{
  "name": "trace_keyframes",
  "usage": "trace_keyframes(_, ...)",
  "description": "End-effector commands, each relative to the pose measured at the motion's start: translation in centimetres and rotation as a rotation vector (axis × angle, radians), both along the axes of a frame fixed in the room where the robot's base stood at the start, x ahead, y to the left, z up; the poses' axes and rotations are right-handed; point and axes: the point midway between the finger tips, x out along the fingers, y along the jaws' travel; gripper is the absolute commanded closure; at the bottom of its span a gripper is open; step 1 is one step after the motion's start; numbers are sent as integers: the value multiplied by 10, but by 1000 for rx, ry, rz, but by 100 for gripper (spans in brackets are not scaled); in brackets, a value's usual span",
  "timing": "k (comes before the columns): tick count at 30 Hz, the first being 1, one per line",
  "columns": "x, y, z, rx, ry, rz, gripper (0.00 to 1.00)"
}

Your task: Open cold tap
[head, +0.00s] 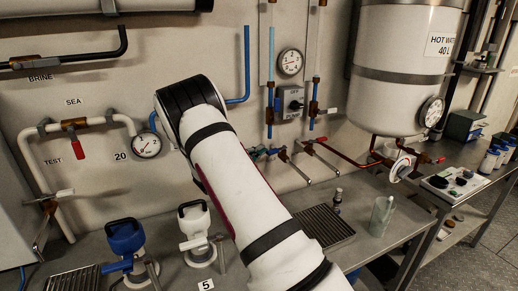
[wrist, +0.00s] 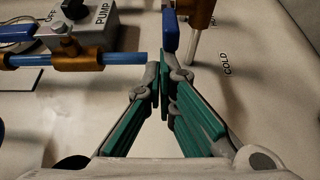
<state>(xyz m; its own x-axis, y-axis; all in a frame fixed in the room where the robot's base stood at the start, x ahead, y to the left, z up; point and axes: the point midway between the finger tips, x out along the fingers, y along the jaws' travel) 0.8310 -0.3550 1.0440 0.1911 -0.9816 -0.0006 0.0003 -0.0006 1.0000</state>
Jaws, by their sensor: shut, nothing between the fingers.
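The cold tap shows in the wrist view as a brass body (wrist: 203,12) with a blue lever (wrist: 170,32) and a metal spout, next to a COLD label (wrist: 225,63) on the wall. My gripper (wrist: 162,72) is shut and empty, its tips just below the end of the blue lever in the picture. I cannot tell whether they touch it.
A blue pipe (wrist: 112,59) with a brass fitting runs left of my fingers. The pump switch box (wrist: 90,22) is beyond it. The red-handled hot tap (head: 320,139) is right of the cold tap. The counter below holds a drain grate (head: 322,226) and a beaker (head: 381,215).

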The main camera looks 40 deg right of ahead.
Motion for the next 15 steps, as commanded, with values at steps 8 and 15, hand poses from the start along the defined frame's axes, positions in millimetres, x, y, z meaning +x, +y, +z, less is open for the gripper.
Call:
trace_keyframes(8, -18, 5, 2, -1, 0, -1, 100)
trace_keyframes(15, -17, 5, 1, -1, 0, -1, 100)
